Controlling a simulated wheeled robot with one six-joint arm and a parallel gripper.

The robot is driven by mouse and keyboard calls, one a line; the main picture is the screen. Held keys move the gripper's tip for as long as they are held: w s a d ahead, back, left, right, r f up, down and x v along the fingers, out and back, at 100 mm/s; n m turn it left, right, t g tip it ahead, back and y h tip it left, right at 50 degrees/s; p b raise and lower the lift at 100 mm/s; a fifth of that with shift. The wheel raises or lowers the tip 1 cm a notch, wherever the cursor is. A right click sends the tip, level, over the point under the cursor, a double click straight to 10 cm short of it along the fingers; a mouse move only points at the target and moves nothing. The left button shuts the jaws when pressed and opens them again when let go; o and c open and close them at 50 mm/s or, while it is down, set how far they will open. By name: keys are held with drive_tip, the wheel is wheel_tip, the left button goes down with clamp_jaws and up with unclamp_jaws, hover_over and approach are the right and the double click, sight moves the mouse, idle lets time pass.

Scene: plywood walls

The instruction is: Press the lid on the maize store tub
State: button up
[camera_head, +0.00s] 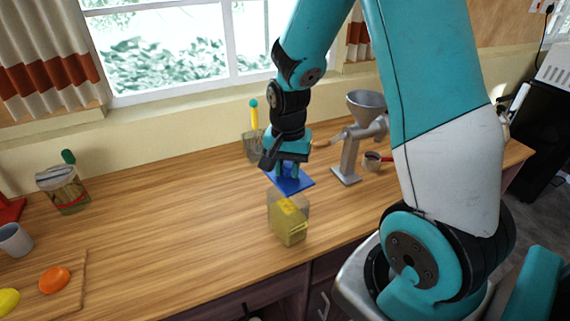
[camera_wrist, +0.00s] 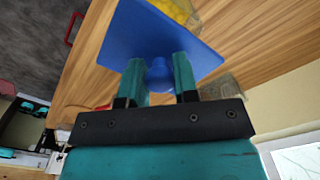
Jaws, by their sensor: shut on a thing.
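The maize store tub (camera_head: 288,220) is a clear tub with yellow contents, standing on the wooden counter near its front edge. The blue lid (camera_head: 297,184) is a flat square with a knob, held above and behind the tub in the head view. In the wrist view the lid (camera_wrist: 150,40) fills the upper middle, and its knob (camera_wrist: 159,73) sits between the fingers. My gripper (camera_head: 289,170) is shut on that knob; it also shows in the wrist view (camera_wrist: 160,78). A yellow part of the tub (camera_wrist: 178,10) shows past the lid's edge, the rest being hidden.
A metal grinder (camera_head: 349,150) and a small red-rimmed cup (camera_head: 372,160) stand to the right. A wire holder (camera_head: 253,148) is behind my gripper. A jar (camera_head: 64,190), a grey cup (camera_head: 14,239) and a board with an orange object (camera_head: 54,280) are at left. The counter's middle left is clear.

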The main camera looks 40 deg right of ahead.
drive_tip(key=shift+f+b, duration=2)
drive_tip(key=shift+f, duration=0.7)
drive_tip(key=shift+f, duration=0.15)
idle(0.4)
drive_tip(key=shift+s+p, duration=0.1)
drive_tip(key=shift+p, duration=0.2)
drive_tip(key=o, duration=1.5)
drive_tip(key=shift+c, duration=0.2)
drive_tip(key=shift+r+p, duration=3.55)
drive_tip(key=shift+r, duration=0.5)
